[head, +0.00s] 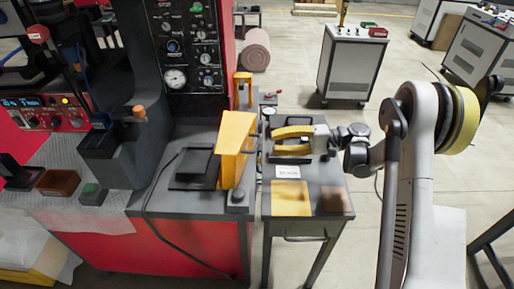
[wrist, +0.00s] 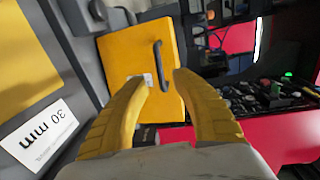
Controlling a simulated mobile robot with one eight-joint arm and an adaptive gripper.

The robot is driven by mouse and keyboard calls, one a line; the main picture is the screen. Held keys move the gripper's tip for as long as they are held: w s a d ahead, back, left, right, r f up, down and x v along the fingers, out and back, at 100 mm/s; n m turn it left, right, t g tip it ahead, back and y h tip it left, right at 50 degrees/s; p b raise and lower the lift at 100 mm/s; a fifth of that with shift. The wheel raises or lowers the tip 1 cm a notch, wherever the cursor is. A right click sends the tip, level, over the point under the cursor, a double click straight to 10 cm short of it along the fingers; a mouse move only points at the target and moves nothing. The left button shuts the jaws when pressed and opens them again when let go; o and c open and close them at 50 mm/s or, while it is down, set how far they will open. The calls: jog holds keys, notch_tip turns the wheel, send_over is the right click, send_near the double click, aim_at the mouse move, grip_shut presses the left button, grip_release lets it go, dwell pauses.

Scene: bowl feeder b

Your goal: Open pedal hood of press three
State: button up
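The yellow pedal hood (head: 236,134) stands on the grey top beside the press in the head view. In the wrist view, the hood's flat yellow face (wrist: 126,58) carries a dark bar handle (wrist: 159,62). My gripper (head: 274,140) has yellow fingers and points left at the hood from its right side. In the wrist view, my gripper (wrist: 163,77) is open, with the handle in line with the gap between the fingertips. I cannot tell whether the fingers touch the handle. The pedal under the hood is hidden.
A small grey table (head: 330,177) with a yellow plate (head: 291,198) lies below my gripper. A black gauge panel (head: 186,45) rises behind the hood. A dark cable (head: 150,205) hangs over the red front. The floor at the back right has free room around a white cabinet (head: 351,65).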

aim_at(257, 144)
jog(key=a, duration=0.2)
jog(key=a+b, duration=0.1)
jog(key=a, duration=0.3)
jog(key=shift+w+a+f, duration=0.1)
jog(key=shift+a+f, duration=0.05)
jog(key=shift+f, duration=0.2)
grip_shut()
